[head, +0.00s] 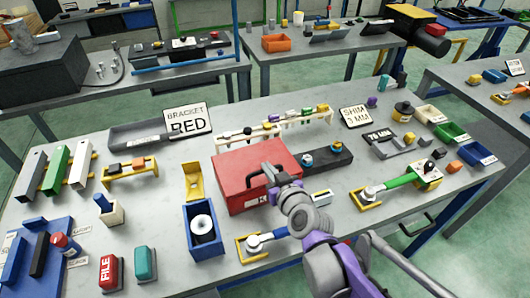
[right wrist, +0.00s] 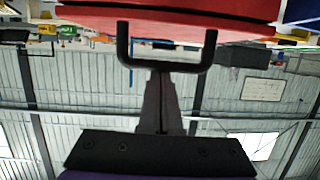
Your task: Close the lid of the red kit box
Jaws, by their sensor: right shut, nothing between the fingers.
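The red kit box (head: 248,168) sits near the middle of the table in the head view, its lid lying down flat or nearly so. In the right wrist view the red box (right wrist: 190,14) fills the top edge, with a dark seam across it and a black handle (right wrist: 165,66) on its side. My right gripper (head: 270,174) is at the box's front right side and hides part of it. Its fingers (right wrist: 160,82) are shut and empty, close to the handle; I cannot tell whether they touch it. My left gripper is not in view.
A blue bin (head: 203,240) with a white roll and a yellow bracket (head: 194,182) stand left of the box. A dark block (head: 330,160) is at its right, and a rack of tools (head: 272,127) behind it. A yellow holder (head: 252,246) with a wrench lies in front.

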